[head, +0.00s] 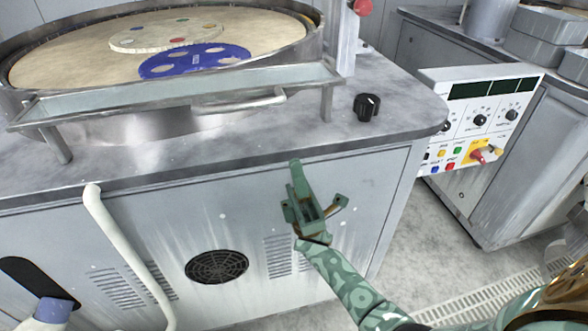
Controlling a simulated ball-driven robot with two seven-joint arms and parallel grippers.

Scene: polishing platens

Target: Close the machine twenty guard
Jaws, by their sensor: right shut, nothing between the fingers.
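A clear guard panel (150,98) in a metal frame runs along the front of the round platen machine. It lies tilted low in front of the basin, with a pale bar handle (240,105) near its right part. Metal posts hold it at both ends. No machine number is readable. My green right gripper (297,168) is shut and empty, in front of the cabinet's front edge, below and to the right of the handle and apart from it. My left gripper is out of view.
The platen basin (318,45) holds a blue carrier disc (195,61) and a pale disc (165,35). A black knob (367,107) stands on the worktop's right side. A white control panel (480,118) stands at the right. A pale hose (120,245) runs down the cabinet front. Floor is clear between the cabinets.

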